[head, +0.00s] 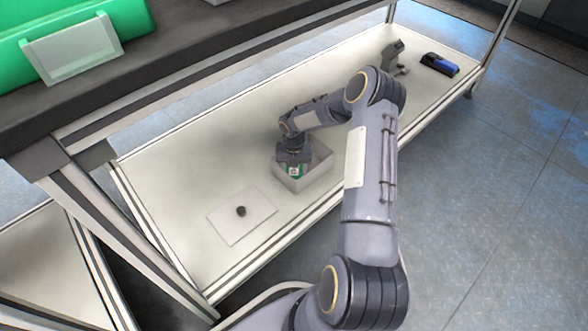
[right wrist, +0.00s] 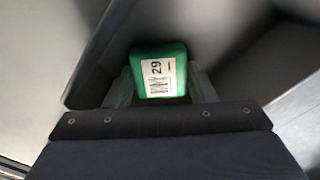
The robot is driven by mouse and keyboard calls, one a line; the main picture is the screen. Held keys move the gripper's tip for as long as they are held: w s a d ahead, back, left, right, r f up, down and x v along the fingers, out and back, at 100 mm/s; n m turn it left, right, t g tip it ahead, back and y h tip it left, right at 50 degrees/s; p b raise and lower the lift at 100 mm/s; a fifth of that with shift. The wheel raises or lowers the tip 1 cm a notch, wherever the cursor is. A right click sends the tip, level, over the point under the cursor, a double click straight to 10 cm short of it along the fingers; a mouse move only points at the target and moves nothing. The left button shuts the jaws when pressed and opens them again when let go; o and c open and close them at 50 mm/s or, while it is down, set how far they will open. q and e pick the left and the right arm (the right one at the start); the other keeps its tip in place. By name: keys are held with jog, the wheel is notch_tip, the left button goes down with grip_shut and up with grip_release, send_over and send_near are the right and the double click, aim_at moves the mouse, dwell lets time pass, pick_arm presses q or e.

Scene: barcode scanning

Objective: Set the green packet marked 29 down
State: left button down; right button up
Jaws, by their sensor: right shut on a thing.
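The green packet (right wrist: 158,73) carries a white label with the number 29 and a barcode. It sits between the fingers of my right gripper (right wrist: 160,88), which is shut on it. In the head view the right gripper (head: 294,166) points down into a small grey open box (head: 318,178). I cannot tell whether the packet touches the box floor. My left gripper is not in view.
The box stands on a long white shelf (head: 190,178). A white plate with a dark round knob (head: 241,211) lies to its left. A grey scanner (head: 392,55) and a blue and black object (head: 439,65) are at the far right. A dark upper shelf (head: 170,62) holds a green bin (head: 75,30).

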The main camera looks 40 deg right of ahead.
aim_at(294, 170)
jog(key=shift+f, duration=0.1)
jog(key=o, duration=0.8)
notch_tip(294, 170, up, 12)
jog(key=p, duration=0.5)
